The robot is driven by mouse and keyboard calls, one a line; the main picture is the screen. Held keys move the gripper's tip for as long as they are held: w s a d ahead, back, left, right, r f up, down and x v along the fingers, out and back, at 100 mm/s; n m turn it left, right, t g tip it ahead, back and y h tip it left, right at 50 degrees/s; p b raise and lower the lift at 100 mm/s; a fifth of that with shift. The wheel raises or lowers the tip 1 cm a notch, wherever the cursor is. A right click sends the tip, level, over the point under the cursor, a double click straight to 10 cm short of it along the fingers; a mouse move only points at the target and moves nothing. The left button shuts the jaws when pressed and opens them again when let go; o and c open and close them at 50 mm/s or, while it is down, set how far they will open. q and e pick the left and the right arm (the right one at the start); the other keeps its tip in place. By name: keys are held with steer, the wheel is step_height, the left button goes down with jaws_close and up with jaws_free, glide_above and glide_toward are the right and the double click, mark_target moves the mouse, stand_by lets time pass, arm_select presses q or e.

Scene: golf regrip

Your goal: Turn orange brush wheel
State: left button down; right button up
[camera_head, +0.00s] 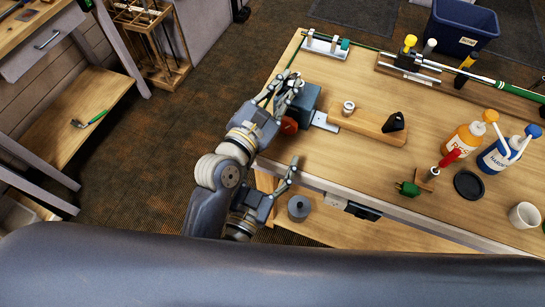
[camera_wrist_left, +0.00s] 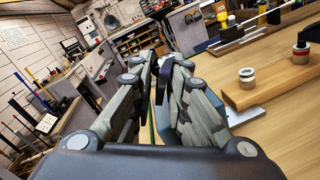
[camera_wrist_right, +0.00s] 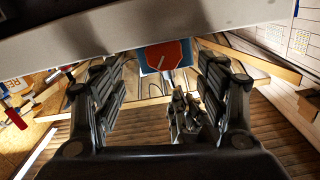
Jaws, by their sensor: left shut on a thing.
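An orange-red octagonal wheel (camera_wrist_right: 167,55) sits on the face of a blue box in the right wrist view. In the head view the wheel (camera_head: 289,125) shows at the front of the blue-grey box (camera_head: 307,104), partly hidden by my left arm. My right gripper (camera_head: 284,178) is lower, by the table's front edge. Its fingers are apart and empty in the right wrist view, with the wheel beyond them, not touched.
A wooden block with a metal ring (camera_head: 348,107) stands right of the box. An orange bottle (camera_head: 463,140), a blue bottle (camera_head: 497,157), a black lid (camera_head: 468,185) and a white cup (camera_head: 524,215) are farther right. A grey cylinder (camera_head: 299,207) is below the table edge.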

mark_target(286, 127)
steer(key=shift+a+r, duration=0.15)
steer(key=shift+a, duration=0.05)
steer(key=shift+w+a+r+n, duration=0.1)
steer(key=shift+w+r+n, duration=0.2)
steer(key=shift+w+r, duration=0.2)
steer(key=shift+w+d+f+n, duration=0.1)
steer(key=shift+w+d+n, duration=0.1)
steer(key=shift+d+n, duration=0.15)
steer(key=shift+w+d, duration=0.1)
steer(key=shift+w, duration=0.15)
steer(key=x, duration=0.6)
steer(key=shift+w+d, duration=0.1)
steer(key=shift+w, duration=0.3)
steer(key=shift+c, duration=0.6)
steer(key=c, duration=0.9)
